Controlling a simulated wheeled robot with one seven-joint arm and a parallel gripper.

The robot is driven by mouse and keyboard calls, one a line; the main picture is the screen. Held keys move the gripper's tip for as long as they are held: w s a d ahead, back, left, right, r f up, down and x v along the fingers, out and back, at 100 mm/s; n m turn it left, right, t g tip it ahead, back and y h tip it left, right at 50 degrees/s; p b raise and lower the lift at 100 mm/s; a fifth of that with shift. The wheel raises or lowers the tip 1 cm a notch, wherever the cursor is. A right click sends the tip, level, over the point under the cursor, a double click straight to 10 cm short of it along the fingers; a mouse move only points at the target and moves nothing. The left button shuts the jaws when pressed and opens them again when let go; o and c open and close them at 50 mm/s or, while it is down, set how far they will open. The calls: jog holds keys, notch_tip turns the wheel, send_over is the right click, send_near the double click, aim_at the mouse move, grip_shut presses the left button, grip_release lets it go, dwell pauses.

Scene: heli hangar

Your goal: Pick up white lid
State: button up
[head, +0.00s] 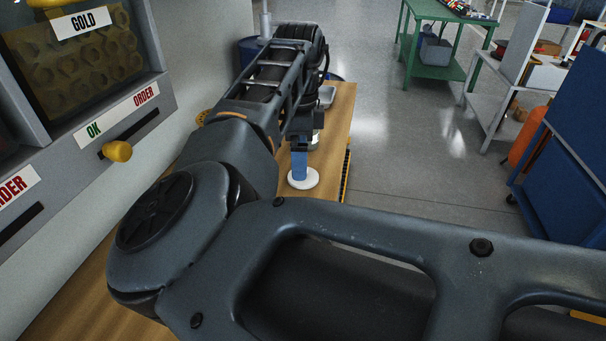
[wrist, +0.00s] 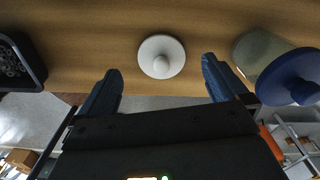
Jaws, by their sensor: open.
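The white lid (wrist: 161,56) is a round disc with a small knob and lies on the wooden table (wrist: 95,45). In the wrist view it lies ahead of and between the two blue fingers of my gripper (wrist: 160,80), apart from both. My gripper is open and empty. In the head view the white lid (head: 303,180) lies near the table's right edge, just below the blue finger of my gripper (head: 299,163). My arm hides much of the table in that view.
In the wrist view, a pale jar (wrist: 258,50) and a blue knobbed lid (wrist: 290,78) are close to the right finger. A black bin (wrist: 18,62) is at the left. In the head view, a wall panel (head: 120,110) borders the table's left side.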

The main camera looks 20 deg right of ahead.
aim_at(312, 179)
notch_tip(312, 179, down, 4)
jog(key=shift+d+f, duration=0.15)
jog(key=c, duration=1.1)
